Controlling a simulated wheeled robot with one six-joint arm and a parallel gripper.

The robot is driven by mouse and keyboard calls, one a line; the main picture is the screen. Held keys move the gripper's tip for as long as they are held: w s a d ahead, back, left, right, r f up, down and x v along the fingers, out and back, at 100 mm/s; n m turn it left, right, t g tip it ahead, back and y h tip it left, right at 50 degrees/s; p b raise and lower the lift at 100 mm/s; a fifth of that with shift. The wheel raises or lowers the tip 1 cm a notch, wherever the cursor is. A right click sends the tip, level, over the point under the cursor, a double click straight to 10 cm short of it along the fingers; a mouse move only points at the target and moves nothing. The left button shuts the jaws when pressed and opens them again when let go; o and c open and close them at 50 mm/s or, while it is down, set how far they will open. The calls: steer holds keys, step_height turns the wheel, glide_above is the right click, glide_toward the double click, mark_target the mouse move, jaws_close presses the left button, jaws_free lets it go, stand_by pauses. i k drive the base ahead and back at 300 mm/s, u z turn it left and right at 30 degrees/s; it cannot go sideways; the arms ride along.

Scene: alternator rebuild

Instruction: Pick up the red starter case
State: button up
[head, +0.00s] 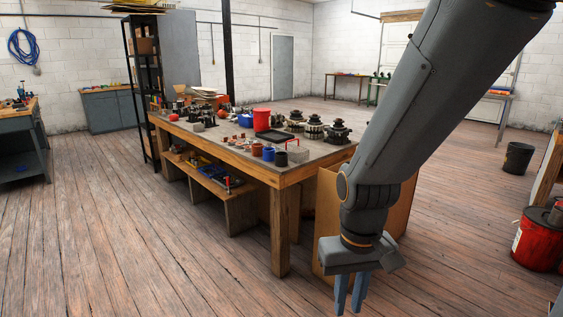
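I cannot tell for sure which thing is the red starter case. A red bucket-like container (262,120) stands upright on the workbench (285,172). Smaller red items are on the bench too, such as a round red one (174,117) near its far left end. My gripper (351,294) hangs down at the bottom of the head view, in front of and to the right of the bench, well apart from these red things. Its two blue fingers are apart with nothing seen between them. The fingertips are near the picture's lower edge.
A cardboard box (398,215) stands behind my gripper. A larger red bucket (538,240) is on the floor at right. The wooden floor at left (110,230) is clear.

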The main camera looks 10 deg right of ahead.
mark_target(257, 149)
steer(key=u, duration=0.2)
steer(key=i, duration=3.15)
steer(key=z, duration=0.2)
